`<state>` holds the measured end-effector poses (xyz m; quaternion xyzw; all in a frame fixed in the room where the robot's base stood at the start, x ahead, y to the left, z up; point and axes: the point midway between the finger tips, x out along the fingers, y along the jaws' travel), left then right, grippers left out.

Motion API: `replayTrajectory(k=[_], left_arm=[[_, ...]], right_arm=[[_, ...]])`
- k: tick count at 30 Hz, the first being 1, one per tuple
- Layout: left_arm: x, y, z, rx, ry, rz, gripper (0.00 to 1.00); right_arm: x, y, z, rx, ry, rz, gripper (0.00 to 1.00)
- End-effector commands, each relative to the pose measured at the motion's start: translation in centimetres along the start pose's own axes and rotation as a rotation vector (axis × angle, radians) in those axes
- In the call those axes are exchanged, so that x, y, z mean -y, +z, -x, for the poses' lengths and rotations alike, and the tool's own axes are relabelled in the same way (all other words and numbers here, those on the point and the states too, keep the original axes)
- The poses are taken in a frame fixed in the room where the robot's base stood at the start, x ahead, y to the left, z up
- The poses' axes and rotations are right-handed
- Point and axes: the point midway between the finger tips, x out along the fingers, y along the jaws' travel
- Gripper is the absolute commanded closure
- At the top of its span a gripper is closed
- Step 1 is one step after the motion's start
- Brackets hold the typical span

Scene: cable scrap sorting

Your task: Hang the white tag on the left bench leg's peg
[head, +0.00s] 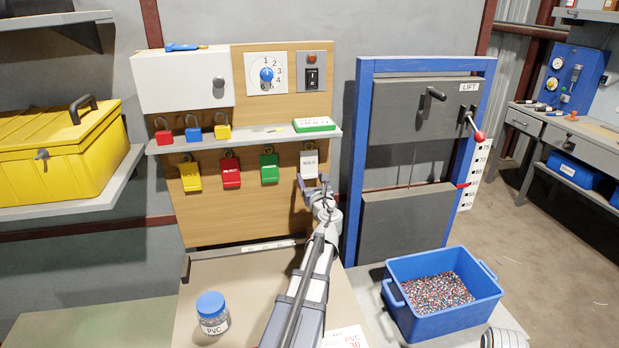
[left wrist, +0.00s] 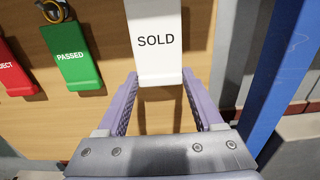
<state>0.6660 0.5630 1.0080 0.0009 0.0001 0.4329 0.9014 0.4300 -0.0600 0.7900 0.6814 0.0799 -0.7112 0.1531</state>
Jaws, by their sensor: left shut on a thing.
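The white tag (head: 310,163), marked SOLD, is at the right end of a row of tags on the wooden board under the shelf. It also shows at the top of the left wrist view (left wrist: 156,40), where its upper end is cut off. My left gripper (head: 313,183) is shut on its lower part, with one purple finger at each side edge, as the left wrist view shows (left wrist: 160,82). The tag looks upright and close to the board; I cannot tell whether its top still hangs on a hook. I cannot make out the bench leg's peg. My right gripper is not in view.
Green (head: 269,168), red (head: 231,172) and yellow (head: 190,177) tags hang left of it. The shelf (head: 250,137) with padlocks is just above. A blue-framed lift door (head: 355,180) stands right. A blue bin (head: 440,318) and PVC jar (head: 212,313) are below. A workbench (head: 545,125) is far right.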

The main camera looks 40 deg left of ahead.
Motion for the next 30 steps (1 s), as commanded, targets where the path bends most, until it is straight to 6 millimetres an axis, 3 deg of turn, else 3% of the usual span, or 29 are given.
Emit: replayTrajectory(k=[21,30], left_arm=[[0.0,0.2,3.4,-0.001,0.000,0.001,0.63],[0.0,0.2,3.5,-0.001,0.001,0.002,0.63]], right_arm=[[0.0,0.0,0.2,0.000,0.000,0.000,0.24],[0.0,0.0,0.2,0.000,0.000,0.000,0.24]])
